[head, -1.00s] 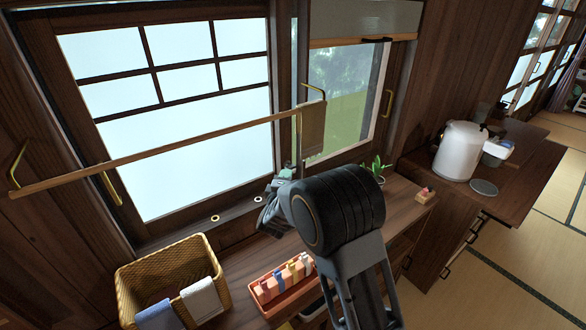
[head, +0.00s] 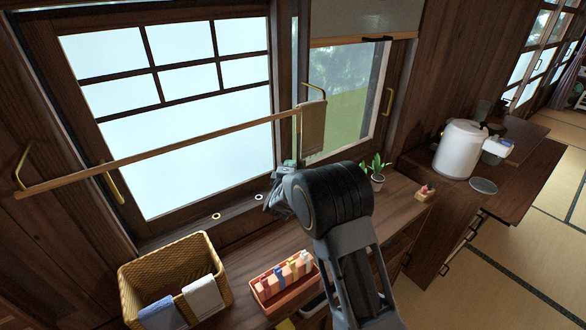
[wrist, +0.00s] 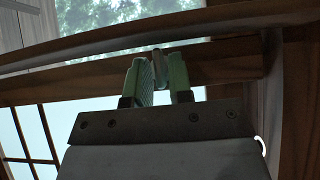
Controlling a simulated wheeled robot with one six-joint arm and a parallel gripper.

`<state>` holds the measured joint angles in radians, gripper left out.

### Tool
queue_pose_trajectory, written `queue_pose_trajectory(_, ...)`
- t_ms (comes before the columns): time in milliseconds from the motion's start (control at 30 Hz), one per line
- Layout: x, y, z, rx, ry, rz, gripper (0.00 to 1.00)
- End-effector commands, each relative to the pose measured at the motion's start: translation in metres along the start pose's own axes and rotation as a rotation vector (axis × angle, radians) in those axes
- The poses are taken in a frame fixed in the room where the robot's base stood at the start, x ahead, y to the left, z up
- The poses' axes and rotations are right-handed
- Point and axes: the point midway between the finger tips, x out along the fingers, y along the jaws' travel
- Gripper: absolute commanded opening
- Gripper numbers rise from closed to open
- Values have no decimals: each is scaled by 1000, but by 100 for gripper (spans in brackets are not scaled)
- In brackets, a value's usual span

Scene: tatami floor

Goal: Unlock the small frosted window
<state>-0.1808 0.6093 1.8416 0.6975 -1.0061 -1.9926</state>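The frosted window (head: 180,150) with dark wooden bars fills the left of the head view. Two small round brass fittings, a left one (head: 216,216) and a right one (head: 258,197), sit on its bottom rail. My gripper (head: 277,186) is low at the window's right edge, near the right fitting, partly hidden by my own arm. In the wrist view its green fingertips (wrist: 157,75) stand a little apart. A small brownish peg-like piece (wrist: 158,58) shows between them, against a wooden rail. I cannot tell whether they touch it.
A rod (head: 160,154) with a brown towel (head: 313,128) crosses before the window. A wicker basket (head: 190,252), a red tray (head: 262,301) and a potted plant (head: 376,170) stand on the counter (head: 330,235). A white pot (head: 458,148) is further right.

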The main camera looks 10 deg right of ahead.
Motion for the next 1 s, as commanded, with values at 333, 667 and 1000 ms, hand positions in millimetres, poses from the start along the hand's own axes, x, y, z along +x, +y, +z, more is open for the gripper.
queue_pose_trajectory(333, 0, 0, 0, 0, 0, 0, 0)
queue_pose_trajectory(667, 0, 4, 0, 93, 0, -94, 0)
queue_pose_trajectory(1000, 0, 2, 0, 94, 0, -94, 21)
